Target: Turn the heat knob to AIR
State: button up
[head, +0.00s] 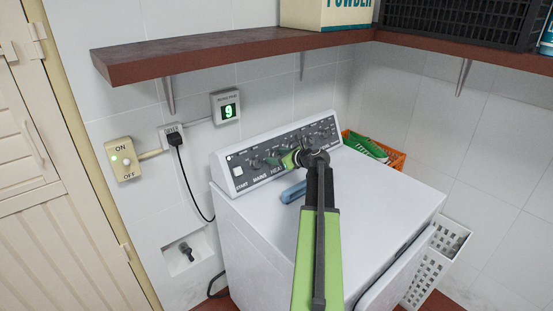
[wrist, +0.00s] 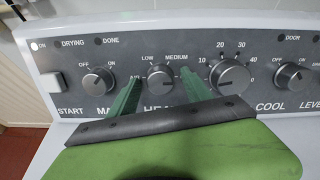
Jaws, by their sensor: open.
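The heat knob (wrist: 160,78) is a round dark grey knob on the dryer's dark control panel (wrist: 118,58). In the wrist view it shows between the two green fingers of my open gripper (wrist: 161,77). I cannot tell whether the fingers touch it. LOW and MEDIUM are readable above the knob, and AIR is at its left beside the left finger. The right finger covers the panel to the knob's right. The knob's pointer direction is too small to tell. In the head view my gripper (head: 291,159) is at the panel and hides the heat knob.
The mains knob (wrist: 98,81) is left of the heat knob, and the larger cool knob (wrist: 229,77) is close on the right. A blue object (head: 293,192) lies on the dryer top (head: 375,205).

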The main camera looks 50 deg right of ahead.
grip_shut()
jog(key=shift+a, duration=0.1)
